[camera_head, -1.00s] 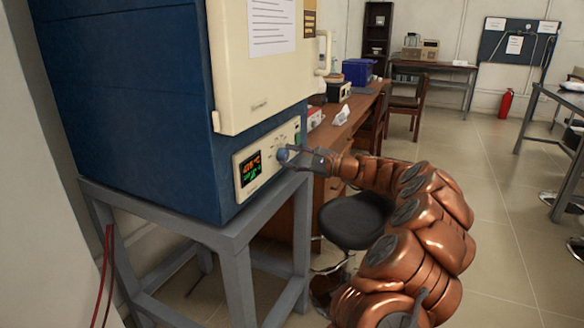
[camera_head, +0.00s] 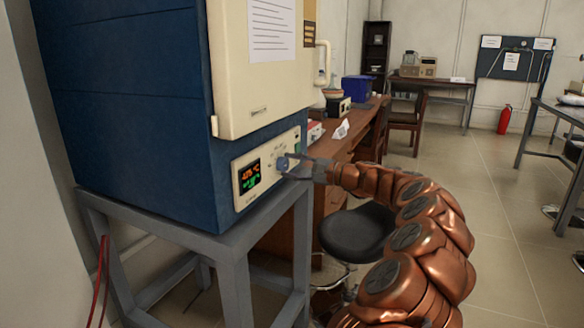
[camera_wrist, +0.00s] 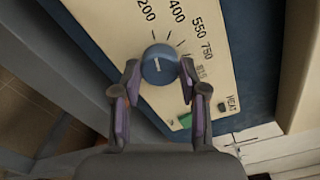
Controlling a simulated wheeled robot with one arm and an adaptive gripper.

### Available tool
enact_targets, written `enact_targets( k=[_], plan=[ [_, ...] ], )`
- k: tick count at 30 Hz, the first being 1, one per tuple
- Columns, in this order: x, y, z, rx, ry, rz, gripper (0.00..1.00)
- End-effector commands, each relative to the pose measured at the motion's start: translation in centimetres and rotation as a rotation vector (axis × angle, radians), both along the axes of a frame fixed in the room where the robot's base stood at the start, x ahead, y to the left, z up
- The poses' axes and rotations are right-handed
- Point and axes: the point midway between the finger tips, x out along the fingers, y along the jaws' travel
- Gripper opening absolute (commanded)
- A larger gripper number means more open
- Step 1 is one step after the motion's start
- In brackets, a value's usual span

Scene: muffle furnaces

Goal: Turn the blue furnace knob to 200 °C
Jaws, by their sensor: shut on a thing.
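The blue furnace knob (camera_wrist: 160,64) is round with a short white mark on its face. It sits on the cream control panel (camera_wrist: 105,18), and it also shows in the head view (camera_head: 283,163). My gripper (camera_wrist: 159,68) has one finger on each side of the knob and is shut on it. Printed labels 200, 400, 550 and 750 stand around the knob in the wrist view, with a fainter one beyond. Which label the white mark points at is hard to tell. The panel's display (camera_head: 250,174) shows orange digits over green ones, too small to read surely.
The blue furnace (camera_head: 130,110) with its cream door (camera_head: 262,90) stands on a grey metal stand (camera_head: 232,262). A wooden desk (camera_head: 350,140) and a dark stool (camera_head: 355,232) are close beside my arm. A green switch (camera_wrist: 185,121) is on the panel near one finger.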

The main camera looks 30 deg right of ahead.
Motion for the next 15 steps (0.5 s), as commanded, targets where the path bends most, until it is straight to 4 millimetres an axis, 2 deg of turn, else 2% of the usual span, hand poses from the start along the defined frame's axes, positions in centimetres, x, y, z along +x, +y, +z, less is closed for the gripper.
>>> enact_targets(
  k=[1, 8, 15],
  plan=[
    [0.0, 0.13, -0.2, -0.002, 0.003, 0.004, 0.44],
    [0.0, 0.08, -0.1, -0.001, 0.001, 0.002, 0.68],
    [0.0, 0.04, -0.05, 0.001, 0.001, 0.001, 0.68]
  ],
)
